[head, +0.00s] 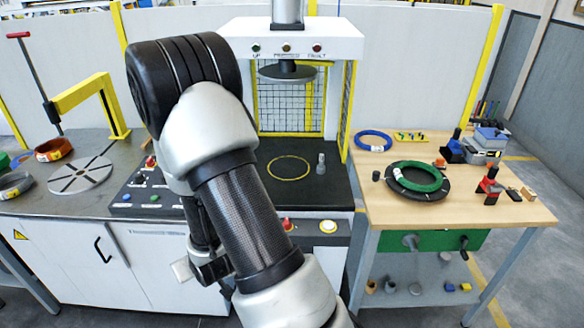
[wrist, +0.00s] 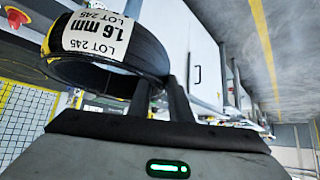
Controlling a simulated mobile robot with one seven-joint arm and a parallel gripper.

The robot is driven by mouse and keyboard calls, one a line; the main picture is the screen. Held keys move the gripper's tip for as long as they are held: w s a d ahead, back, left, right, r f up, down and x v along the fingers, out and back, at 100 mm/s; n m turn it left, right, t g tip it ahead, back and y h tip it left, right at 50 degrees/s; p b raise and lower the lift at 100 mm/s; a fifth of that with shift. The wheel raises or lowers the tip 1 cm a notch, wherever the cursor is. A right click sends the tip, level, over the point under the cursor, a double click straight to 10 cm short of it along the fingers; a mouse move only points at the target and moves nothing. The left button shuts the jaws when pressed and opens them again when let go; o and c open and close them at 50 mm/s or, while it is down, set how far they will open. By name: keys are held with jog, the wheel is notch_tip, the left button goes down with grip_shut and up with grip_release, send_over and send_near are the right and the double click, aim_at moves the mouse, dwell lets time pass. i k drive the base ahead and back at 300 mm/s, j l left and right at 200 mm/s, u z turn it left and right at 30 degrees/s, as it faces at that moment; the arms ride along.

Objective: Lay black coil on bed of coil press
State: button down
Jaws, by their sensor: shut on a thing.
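The black coil (wrist: 148,45) fills the upper left of the wrist view, with a white label reading LOT 245 and 1.6 mm. My gripper (wrist: 158,92) is shut on the coil's rim, one finger on each side of its wall. In the head view my arm hides most of the gripper and coil, low in front of the machine on the left. The coil press stands in the middle of the head view. Its black bed (head: 265,190) bears a yellow ring marking (head: 288,178) and no coil. The round press plate (head: 287,73) is raised above the bed.
A small grey post (head: 321,164) stands at the bed's right. A button panel (head: 320,232) fronts the press. The right table (head: 395,212) holds a green coil (head: 417,176), a blue coil (head: 373,141) and tools. The left bench holds a slotted turntable (head: 82,174) and coils.

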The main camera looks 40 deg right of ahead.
aim_at(288, 167)
jog(key=k+l+u, duration=0.1)
jog(key=l, duration=0.3)
jog(key=k+l+u, duration=0.1)
jog(key=l, duration=0.3)
jog(key=k+l+u, duration=0.1)
jog(key=l, duration=0.3)
jog(key=i+l, duration=0.2)
jog(key=i, duration=0.15)
